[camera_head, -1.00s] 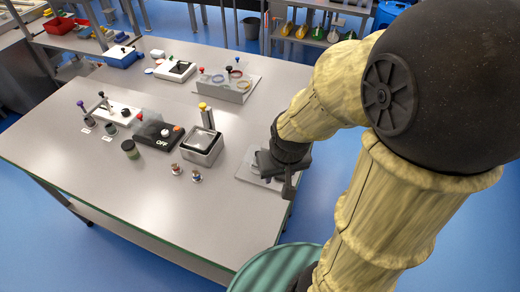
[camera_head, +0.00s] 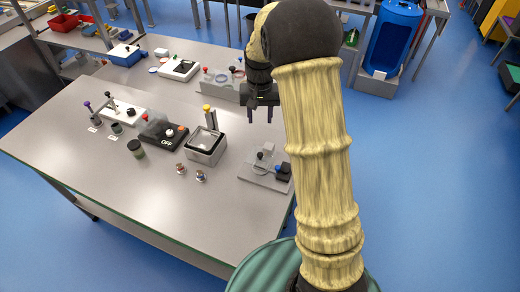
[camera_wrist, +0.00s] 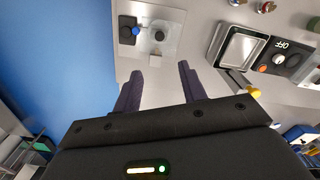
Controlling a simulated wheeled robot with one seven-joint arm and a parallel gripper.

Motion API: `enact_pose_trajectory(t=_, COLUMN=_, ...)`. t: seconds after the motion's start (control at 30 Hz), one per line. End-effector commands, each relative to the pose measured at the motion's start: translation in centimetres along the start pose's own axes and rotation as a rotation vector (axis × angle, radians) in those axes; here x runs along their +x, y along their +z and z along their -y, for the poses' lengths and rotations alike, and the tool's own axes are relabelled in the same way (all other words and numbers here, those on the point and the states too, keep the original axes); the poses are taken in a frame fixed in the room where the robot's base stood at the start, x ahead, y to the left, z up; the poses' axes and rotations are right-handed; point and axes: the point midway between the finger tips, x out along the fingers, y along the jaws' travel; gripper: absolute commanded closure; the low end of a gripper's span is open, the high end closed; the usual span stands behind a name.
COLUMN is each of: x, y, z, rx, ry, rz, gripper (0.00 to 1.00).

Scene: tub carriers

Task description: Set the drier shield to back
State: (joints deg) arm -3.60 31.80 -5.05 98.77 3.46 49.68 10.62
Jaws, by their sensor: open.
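No label in view names the drier shield, so I cannot tell for sure which part it is. A grey plate (camera_head: 254,180) at the table's right edge carries a black knob on a post, a clear round piece and a black block (camera_head: 284,171) with a blue knob. The wrist view shows this plate (camera_wrist: 178,25) from above, with the blue knob (camera_wrist: 136,31) beside the clear disc. A black unit (camera_head: 155,134) marked OFF has a see-through cover and a red knob. My gripper (camera_head: 261,113) is open and empty, raised above the table behind the grey plate; its fingers also show in the wrist view (camera_wrist: 160,74).
A metal tub (camera_head: 206,150) with a yellow-knobbed post stands left of the plate. A grey box (camera_head: 218,92) with coloured rings is at the back. The front of the table is clear.

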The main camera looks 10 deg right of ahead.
Motion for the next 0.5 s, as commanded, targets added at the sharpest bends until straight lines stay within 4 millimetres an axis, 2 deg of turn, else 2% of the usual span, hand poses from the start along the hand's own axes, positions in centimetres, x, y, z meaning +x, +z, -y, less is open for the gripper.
enact_pose_trajectory(t=0.33, x=0.3, y=0.1, z=0.0, rx=-0.001, ry=0.0, rz=0.001, gripper=0.58)
enact_pose_trajectory(t=0.5, x=1.7, y=0.1, z=0.0, rx=-0.001, ry=0.0, rz=0.003, gripper=0.58)
